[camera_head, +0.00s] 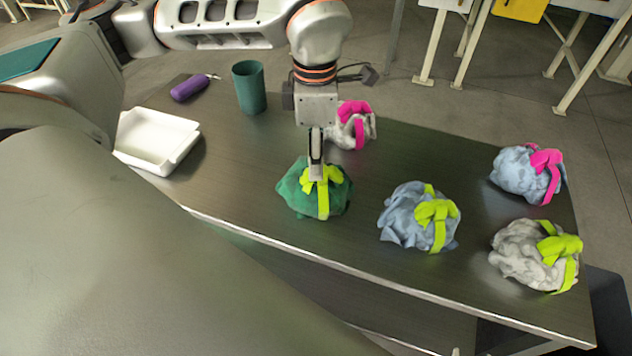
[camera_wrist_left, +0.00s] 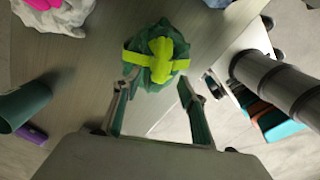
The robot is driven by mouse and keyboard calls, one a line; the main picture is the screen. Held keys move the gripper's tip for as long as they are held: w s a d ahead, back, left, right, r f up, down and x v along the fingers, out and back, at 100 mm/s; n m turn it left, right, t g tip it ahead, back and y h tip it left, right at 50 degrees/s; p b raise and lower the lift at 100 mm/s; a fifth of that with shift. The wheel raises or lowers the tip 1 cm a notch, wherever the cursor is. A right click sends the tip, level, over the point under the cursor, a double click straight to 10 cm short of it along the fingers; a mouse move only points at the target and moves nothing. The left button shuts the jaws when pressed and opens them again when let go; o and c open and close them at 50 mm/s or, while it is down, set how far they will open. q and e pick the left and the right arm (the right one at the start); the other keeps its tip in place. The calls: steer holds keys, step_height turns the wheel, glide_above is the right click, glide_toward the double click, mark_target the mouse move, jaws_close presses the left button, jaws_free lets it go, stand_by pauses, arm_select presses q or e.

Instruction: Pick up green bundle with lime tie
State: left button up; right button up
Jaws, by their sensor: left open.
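The green bundle with the lime tie (camera_head: 300,200) sits on the table near its front edge. In the left wrist view the bundle (camera_wrist_left: 158,80) lies just beyond the fingertips, its lime bow facing the camera. My left gripper (camera_head: 317,172) points down over the bundle in the head view, its fingertips at the bow and hiding part of it. In the left wrist view the left gripper's fingers (camera_wrist_left: 158,88) are spread apart, with nothing held between them. I cannot tell whether the fingers touch the bundle. My right gripper is in neither view.
A blue bundle with a lime tie (camera_head: 405,220), a grey one with lime (camera_head: 520,255), a blue one with pink (camera_head: 517,175) and a grey one with pink (camera_head: 345,133) share the table. A white tray (camera_head: 150,140), green cup (camera_head: 249,88) and purple case (camera_head: 190,88) stand left.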

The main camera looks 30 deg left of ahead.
arm_select(q)
steer(key=shift+f, duration=1.6)
jaws_close()
steer(key=shift+w, duration=0.1)
steer(key=shift+r, duration=0.15)
